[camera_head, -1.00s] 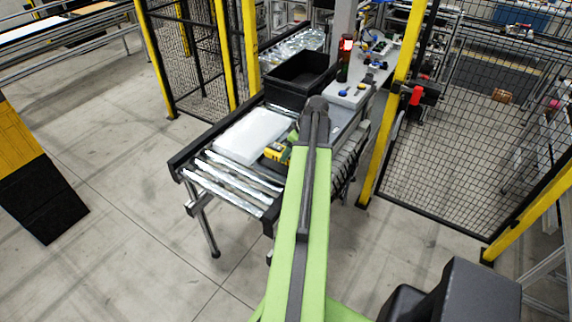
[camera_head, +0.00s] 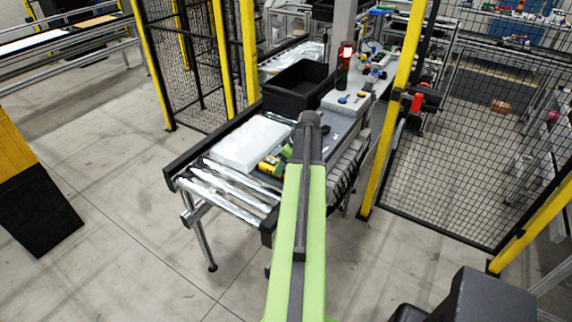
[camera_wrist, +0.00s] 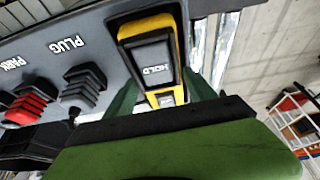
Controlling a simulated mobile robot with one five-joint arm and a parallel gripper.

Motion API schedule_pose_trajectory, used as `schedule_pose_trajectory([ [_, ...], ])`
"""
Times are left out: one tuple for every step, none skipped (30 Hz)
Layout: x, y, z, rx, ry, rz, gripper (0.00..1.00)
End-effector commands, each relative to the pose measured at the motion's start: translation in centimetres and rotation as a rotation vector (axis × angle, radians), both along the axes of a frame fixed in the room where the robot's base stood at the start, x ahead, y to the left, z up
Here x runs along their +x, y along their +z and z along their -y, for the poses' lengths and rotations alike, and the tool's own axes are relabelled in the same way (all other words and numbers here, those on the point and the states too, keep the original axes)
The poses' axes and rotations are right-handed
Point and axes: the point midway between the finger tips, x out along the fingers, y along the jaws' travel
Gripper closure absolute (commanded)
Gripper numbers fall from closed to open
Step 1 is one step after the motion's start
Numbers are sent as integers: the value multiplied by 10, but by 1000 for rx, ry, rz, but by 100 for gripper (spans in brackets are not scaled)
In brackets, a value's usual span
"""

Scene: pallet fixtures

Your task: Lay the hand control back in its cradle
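A yellow-and-black device marked HOLD (camera_wrist: 153,55) lies at the top middle of the wrist view; I take it for the hand control, and its yellow and black colours also show in the head view (camera_head: 270,166). My gripper (camera_wrist: 164,88) has one dark green finger on each side of its lower part. Whether the fingers touch it is unclear. A grey panel (camera_wrist: 105,25) marked PLUG and PARK lies left of it. I cannot make out a separate cradle. In the head view my arm hides the fingertips.
A red connector (camera_wrist: 30,100) and a black connector (camera_wrist: 84,85) stand on the panel, left of my gripper. A white box (camera_head: 252,142) lies on the roller conveyor (camera_head: 228,190), with a black bin (camera_head: 298,88) behind. A yellow post (camera_head: 382,150) and mesh fence stand at right.

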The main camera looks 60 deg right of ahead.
Motion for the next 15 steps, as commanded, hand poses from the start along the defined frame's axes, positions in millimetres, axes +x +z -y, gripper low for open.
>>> schedule_pose_trajectory([
  [0, 0, 0, 0, 0, 0, 28],
  [0, 0, 0, 0, 0, 0, 24],
  [0, 0, 0, 0, 0, 0, 19],
  [0, 0, 0, 0, 0, 0, 17],
  [0, 0, 0, 0, 0, 0, 17],
  [0, 0, 0, 0, 0, 0, 17],
  [0, 0, 0, 0, 0, 0, 17],
  [0, 0, 0, 0, 1, 0, 17],
  [0, 0, 0, 0, 1, 0, 17],
  [0, 0, 0, 0, 1, 0, 17],
  [0, 0, 0, 0, 1, 0, 17],
  [0, 1, 0, 0, 1, 0, 17],
  [1, 1, 0, 0, 1, 0, 17],
  [0, 2, 0, 0, 1, 0, 17],
  [0, 5, 0, 0, 1, 0, 17],
])
